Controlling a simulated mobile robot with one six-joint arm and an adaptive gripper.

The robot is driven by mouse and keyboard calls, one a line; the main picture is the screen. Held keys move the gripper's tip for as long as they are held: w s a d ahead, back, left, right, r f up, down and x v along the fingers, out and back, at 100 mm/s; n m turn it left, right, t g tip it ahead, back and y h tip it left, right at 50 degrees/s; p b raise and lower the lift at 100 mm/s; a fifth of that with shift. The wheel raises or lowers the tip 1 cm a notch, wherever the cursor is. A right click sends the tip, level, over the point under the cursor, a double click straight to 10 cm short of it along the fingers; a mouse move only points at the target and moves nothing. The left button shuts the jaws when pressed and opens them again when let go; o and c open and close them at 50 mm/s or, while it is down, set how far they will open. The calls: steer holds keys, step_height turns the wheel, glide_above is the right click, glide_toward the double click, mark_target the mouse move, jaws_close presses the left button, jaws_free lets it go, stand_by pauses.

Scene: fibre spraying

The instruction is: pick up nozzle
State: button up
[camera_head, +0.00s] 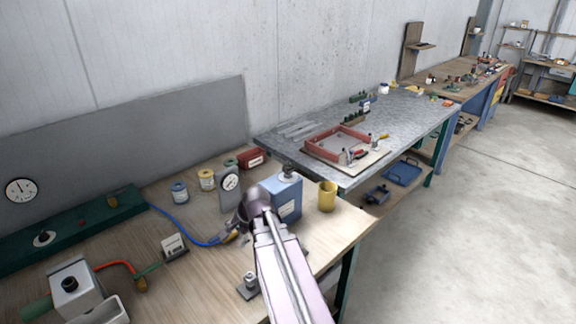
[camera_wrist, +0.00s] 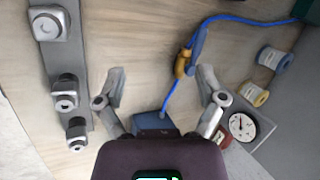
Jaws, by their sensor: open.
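Metal fittings with holes in their tops, which look like nozzles, stand on a grey strip at the left of the wrist view; the middle one (camera_wrist: 66,92) is left of my gripper (camera_wrist: 160,86). One small metal fitting on a dark base (camera_head: 250,281) shows near the front of the wooden bench in the head view. Which one is the task's nozzle I cannot tell. My gripper is open and empty above the bench, with its fingers apart. A blue hose with a brass-coloured fitting (camera_wrist: 183,64) lies below, between the fingers. In the head view, my arm covers part of the bench.
Two spools (camera_head: 180,193) are behind. Bare wood lies between.

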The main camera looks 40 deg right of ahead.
steer(key=w+d+r+m+t+p, duration=0.1)
steer(key=d+r+m+t+p, duration=0.1)
steer(key=d+r+m, duration=0.35)
steer(key=w+d+r+m+t+p, duration=0.1)
steer(key=d+r+m+t+p, duration=0.15)
steer(key=d+m, duration=0.55)
steer(key=m+t+h+p, duration=0.2)
steer(key=m+t+p, duration=0.15)
steer(key=m, duration=0.45)
glide_toward(291, 167)
steer(key=v, duration=0.2)
steer(key=shift+r+b, duration=0.1)
steer(key=shift+b, duration=0.3)
steer(key=shift+a, duration=0.1)
steer(key=shift+b+x, duration=2.1)
steer(key=shift+x, duration=2.2)
steer(key=shift+b+x, duration=1.3)
steer(key=shift+x, duration=1.35)
